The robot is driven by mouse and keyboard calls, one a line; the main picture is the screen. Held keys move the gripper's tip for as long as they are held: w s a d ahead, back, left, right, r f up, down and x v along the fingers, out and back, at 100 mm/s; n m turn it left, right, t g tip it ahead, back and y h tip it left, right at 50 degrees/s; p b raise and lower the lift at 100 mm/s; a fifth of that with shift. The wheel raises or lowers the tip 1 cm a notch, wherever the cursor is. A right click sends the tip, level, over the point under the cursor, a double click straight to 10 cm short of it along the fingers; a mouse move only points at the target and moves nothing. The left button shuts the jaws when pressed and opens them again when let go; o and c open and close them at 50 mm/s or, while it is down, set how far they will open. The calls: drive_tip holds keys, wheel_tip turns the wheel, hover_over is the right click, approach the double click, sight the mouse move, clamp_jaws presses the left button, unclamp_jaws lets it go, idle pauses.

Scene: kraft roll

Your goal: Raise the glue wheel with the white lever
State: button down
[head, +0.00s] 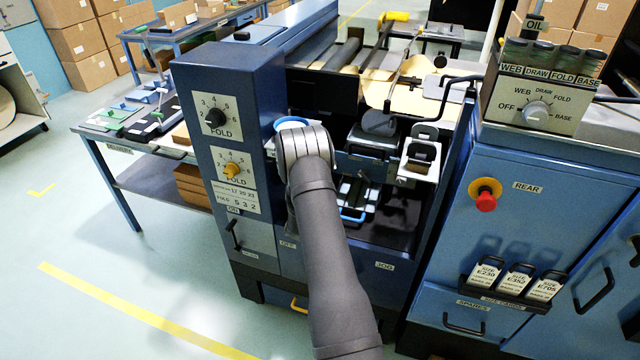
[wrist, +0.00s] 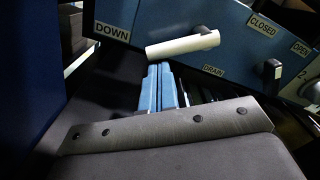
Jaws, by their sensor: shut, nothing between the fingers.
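The white lever (wrist: 183,45) shows in the wrist view as a rounded white handle on a blue panel (wrist: 232,62). It lies nearly level, tilted slightly, with its free end to the left near the DOWN label (wrist: 112,31) and its dark pivot at the right. My gripper (wrist: 160,68) has its two blue fingers shut together and empty, tips just below the lever's left part. I cannot tell whether they touch it. In the head view my arm hides the lever and the fingers. The glue wheel cannot be made out.
Right of the lever, a black-tipped handle (wrist: 272,70) sits near the DRAIN, CLOSED and OPEN labels. In the head view, a dial column (head: 225,150) stands left of my arm and a blue cabinet (head: 530,220) with a red button (head: 486,201) stands right. Floor at left is clear.

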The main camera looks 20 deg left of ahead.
drive_tip(key=shift+a+r, duration=0.15)
drive_tip(key=shift+a, duration=0.05)
drive_tip(key=shift+a+r, duration=0.35)
drive_tip(key=shift+m, duration=0.9)
drive_tip(key=shift+a+r, duration=0.2)
drive_tip(key=shift+r, duration=0.65)
drive_tip(key=shift+a+r, duration=0.25)
drive_tip(key=shift+r, duration=0.55)
drive_tip(key=shift+a+r, duration=0.2)
drive_tip(key=shift+r, duration=0.75)
drive_tip(key=s, duration=1)
drive_tip(key=shift+f, duration=0.25)
drive_tip(key=shift+w+a, duration=0.1)
